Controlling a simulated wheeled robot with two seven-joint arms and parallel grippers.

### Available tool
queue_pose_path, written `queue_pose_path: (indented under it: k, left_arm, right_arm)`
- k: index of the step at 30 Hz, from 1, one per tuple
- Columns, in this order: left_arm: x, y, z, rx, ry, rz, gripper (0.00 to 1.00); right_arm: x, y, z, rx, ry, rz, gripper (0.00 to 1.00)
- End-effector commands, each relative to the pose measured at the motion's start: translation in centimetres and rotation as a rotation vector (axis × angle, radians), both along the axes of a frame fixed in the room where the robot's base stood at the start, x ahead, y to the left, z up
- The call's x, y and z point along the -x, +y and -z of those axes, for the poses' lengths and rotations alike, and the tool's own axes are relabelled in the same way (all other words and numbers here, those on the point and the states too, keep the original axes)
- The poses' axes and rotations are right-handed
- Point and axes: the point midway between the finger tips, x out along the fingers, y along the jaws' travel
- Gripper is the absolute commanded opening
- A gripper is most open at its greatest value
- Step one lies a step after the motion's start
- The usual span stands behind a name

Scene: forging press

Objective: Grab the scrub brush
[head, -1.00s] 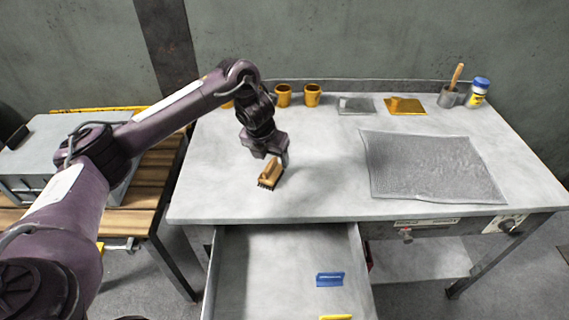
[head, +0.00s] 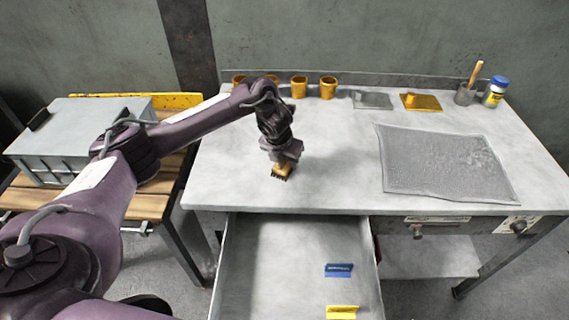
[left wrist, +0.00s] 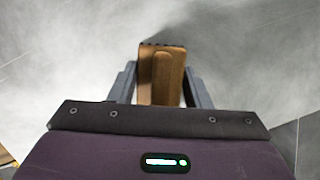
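The scrub brush (head: 282,171) has a brown wooden body and dark bristles. It is at the front left part of the grey worktable, directly below my left gripper (head: 284,163). In the left wrist view the brush (left wrist: 162,78) shows between the two fingers of my left gripper (left wrist: 160,80). The fingers stand apart, one on each side of the brush, with a narrow gap visible on the left. Whether the right finger touches it is unclear. The lower part of the brush is hidden by the gripper. My right gripper is not in view.
An open drawer (head: 298,236) below the tabletop holds blue (head: 338,270) and yellow (head: 342,312) items. A grey mesh mat (head: 445,165) lies to the right. Orange cups (head: 328,87) line the back. A grey case (head: 75,140) sits on a wooden bench at left.

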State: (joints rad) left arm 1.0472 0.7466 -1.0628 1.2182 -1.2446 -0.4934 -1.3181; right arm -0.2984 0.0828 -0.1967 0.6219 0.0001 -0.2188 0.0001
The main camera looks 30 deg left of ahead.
Motion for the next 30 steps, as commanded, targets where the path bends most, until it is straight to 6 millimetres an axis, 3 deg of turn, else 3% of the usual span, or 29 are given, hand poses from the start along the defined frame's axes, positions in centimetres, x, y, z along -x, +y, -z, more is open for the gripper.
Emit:
queue_pose_path:
  k: [1, 6, 14, 19, 26, 30]
  left_arm:
    - [0.0, 0.0, 0.0, 0.000, 0.000, 0.000, 0.37]
    - [0.0, 0.0, -0.1, 0.000, -0.001, 0.000, 0.16]
    - [0.0, 0.0, -0.2, 0.000, -0.001, 0.000, 0.16]
    - [-0.1, 0.0, -1.3, 0.001, -0.003, -0.001, 0.16]
    - [-0.2, 0.0, -5.7, 0.001, -0.007, 0.000, 0.16]
    - [-0.2, 0.1, -10.4, -0.002, -0.009, 0.000, 0.16]
  right_arm:
    - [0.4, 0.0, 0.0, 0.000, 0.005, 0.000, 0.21]
    - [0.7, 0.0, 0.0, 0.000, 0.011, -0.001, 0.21]
    - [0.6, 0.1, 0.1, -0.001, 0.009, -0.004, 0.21]
    - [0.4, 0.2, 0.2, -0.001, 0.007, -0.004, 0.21]
    - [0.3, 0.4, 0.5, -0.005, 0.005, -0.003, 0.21]
    - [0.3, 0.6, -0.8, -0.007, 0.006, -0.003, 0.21]
